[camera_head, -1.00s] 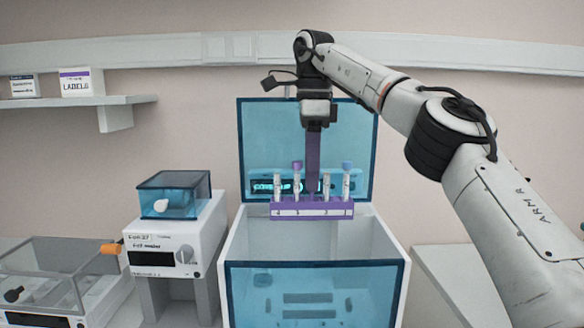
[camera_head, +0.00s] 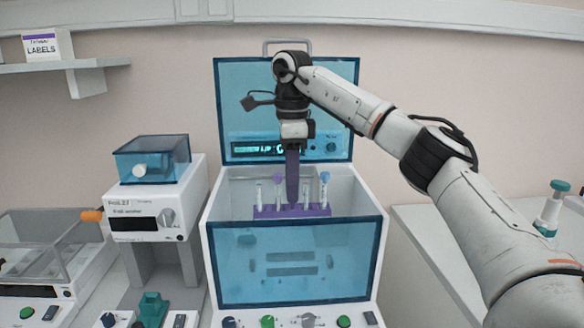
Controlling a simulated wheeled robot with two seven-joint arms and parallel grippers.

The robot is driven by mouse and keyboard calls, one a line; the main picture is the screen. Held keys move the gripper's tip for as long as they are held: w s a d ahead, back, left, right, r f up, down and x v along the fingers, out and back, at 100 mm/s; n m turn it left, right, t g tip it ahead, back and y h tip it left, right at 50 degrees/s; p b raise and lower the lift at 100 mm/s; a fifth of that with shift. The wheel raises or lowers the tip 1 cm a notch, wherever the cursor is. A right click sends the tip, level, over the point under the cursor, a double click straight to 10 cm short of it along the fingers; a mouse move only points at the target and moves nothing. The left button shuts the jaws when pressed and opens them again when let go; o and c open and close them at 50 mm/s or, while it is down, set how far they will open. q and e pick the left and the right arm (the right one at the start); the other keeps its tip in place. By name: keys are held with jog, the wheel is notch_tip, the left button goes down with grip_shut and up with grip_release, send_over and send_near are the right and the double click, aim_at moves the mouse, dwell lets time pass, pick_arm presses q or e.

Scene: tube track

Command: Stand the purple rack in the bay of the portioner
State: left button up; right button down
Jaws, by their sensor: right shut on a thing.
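The purple rack (camera_head: 264,212) holds several capped tubes, upright. My right gripper (camera_head: 292,200) is shut on the rack's tall purple handle (camera_head: 292,170) and points straight down. The portioner (camera_head: 198,235) is a white box with a raised blue see-through lid (camera_head: 228,100) behind and a blue see-through front panel (camera_head: 295,285). The rack is at the mouth of its open bay (camera_head: 342,188), behind the front panel's top edge, which hides its lower part. I cannot tell whether the rack touches the bay floor. My left gripper is not in view.
A white washer-like device (camera_head: 185,190) with a blue cover stands to the left, and a clear-lidded box (camera_head: 50,240) is at far left. A teal object (camera_head: 152,308) sits low at left. A bottle (camera_head: 550,208) stands on the right bench (camera_head: 425,225).

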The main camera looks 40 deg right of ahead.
notch_tip(320, 180, down, 10)
jog(key=shift+r+b, duration=0.1)
jog(key=shift+b, duration=0.5)
jog(key=shift+r, duration=0.1)
dwell(0.4)
jog(key=shift+p, duration=0.55)
jog(key=shift+f, duration=0.35)
dwell(1.0)
jog(key=shift+f, duration=0.3)
jog(key=shift+f, duration=0.7)
dwell(0.8)
jog(key=c, duration=1.4)
grip_release()
